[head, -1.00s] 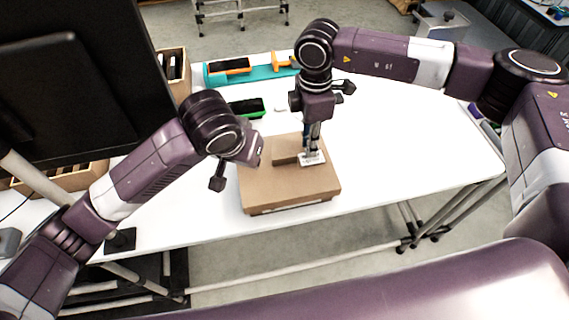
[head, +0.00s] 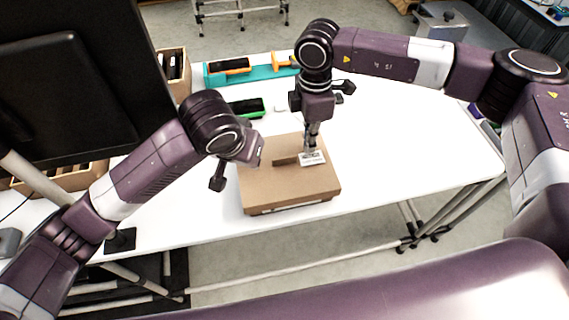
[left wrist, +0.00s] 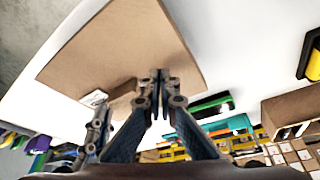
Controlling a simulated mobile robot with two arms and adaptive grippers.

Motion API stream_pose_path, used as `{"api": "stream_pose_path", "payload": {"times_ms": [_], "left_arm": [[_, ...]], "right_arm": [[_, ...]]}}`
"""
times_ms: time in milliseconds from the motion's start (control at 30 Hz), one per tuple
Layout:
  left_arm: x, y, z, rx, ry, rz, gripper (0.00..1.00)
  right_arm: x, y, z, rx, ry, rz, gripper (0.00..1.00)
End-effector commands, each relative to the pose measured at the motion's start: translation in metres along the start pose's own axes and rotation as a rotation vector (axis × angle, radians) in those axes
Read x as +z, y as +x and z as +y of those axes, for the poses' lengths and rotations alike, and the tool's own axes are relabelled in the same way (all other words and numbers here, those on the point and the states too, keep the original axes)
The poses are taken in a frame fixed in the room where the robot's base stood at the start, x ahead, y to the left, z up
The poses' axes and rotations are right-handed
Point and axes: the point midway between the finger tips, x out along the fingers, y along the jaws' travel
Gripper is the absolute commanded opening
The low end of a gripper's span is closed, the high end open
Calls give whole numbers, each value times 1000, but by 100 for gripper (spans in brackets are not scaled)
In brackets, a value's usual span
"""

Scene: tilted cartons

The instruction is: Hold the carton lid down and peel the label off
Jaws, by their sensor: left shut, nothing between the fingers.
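The brown carton (head: 265,187) lies on the white table, its top facing up. It also shows in the left wrist view (left wrist: 110,45). A small white label (head: 318,160) with grey print is at the right part of the carton top. My right gripper (head: 311,149) points down with its fingertips at the label; whether they pinch it is too small to tell. My left gripper (left wrist: 160,75) is shut and empty, its fingertips over the carton's edge in the left wrist view.
A teal tray (head: 270,72) with orange parts lies at the back of the table. A green-edged dark item (head: 246,107) lies behind the carton. A cardboard box (head: 174,70) stands at the back left. The table (head: 410,140) to the right is clear.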

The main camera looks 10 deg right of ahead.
Motion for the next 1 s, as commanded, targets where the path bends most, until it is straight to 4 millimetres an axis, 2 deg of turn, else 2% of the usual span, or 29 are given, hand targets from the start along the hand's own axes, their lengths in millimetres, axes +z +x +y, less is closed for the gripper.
{"api": "stream_pose_path", "payload": {"times_ms": [500, 1000], "left_arm": [[0, 0, 0, 0, 0, 0, 0], [5, 12, 0, -1, 0, -1, 0]], "right_arm": [[0, 0, 0, 0, 0, 0, 0], [0, 0, 0, 0, 0, 0, 0]]}}
